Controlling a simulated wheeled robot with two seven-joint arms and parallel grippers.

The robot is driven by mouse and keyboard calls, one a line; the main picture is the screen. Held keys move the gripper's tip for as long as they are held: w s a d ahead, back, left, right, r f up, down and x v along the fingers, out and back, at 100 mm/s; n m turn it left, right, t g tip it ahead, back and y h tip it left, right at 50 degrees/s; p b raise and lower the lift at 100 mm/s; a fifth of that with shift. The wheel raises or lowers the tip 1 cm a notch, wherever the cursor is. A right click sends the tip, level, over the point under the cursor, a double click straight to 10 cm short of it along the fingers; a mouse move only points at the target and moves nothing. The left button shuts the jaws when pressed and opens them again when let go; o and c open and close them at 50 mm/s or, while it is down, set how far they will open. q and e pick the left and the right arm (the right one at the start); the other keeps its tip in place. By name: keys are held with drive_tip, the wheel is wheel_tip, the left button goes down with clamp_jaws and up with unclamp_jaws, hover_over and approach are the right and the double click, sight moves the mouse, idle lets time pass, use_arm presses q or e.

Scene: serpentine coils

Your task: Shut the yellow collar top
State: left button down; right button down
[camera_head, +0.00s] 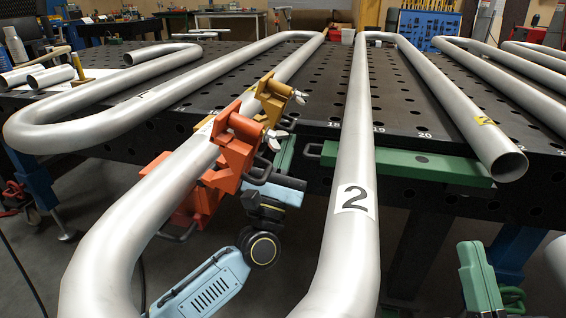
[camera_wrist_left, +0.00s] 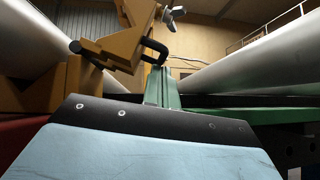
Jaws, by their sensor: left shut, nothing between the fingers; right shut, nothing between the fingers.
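The yellow collar (camera_head: 272,100) sits around the left-hand grey pipe, beyond the orange collar (camera_head: 230,145). Its top stands tilted up and open, with a silver wing nut at its end. In the left wrist view the yellow collar (camera_wrist_left: 105,50) fills the upper left, its top hinged up with a black loop handle beside it. My left gripper (camera_head: 284,152) is below and right of the yellow collar, partly hidden by the orange collar. Its green fingers (camera_wrist_left: 163,80) look shut and empty near the raised top; contact cannot be told.
The pipe marked 2 (camera_head: 345,215) runs close on the right of my left gripper. A green bar (camera_head: 420,168) lies along the front edge of the perforated black table (camera_head: 440,125). A green boxy part (camera_head: 478,278) shows at lower right. Several pipes bend across the table.

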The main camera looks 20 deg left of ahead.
sight(289, 128)
use_arm(q)
drive_tip(key=shift+r, duration=0.2)
drive_tip(key=r+n+y, duration=0.1)
drive_tip(key=n+y, duration=0.1)
drive_tip(key=n, duration=0.1)
drive_tip(key=r+n+y, duration=0.1)
drive_tip(key=y, duration=0.1)
drive_tip(key=shift+d+r+n, duration=0.25)
drive_tip(key=shift+r+n, duration=0.05)
drive_tip(key=shift+r+n+y+b, duration=0.2)
drive_tip(key=shift+r+n+y, duration=0.05)
drive_tip(key=shift+n+y, duration=0.55)
drive_tip(key=shift+r+n+y+b, duration=0.15)
drive_tip(key=shift+r+n+y, duration=0.05)
drive_tip(key=shift+n+y, duration=0.55)
drive_tip(key=shift+f, duration=0.1)
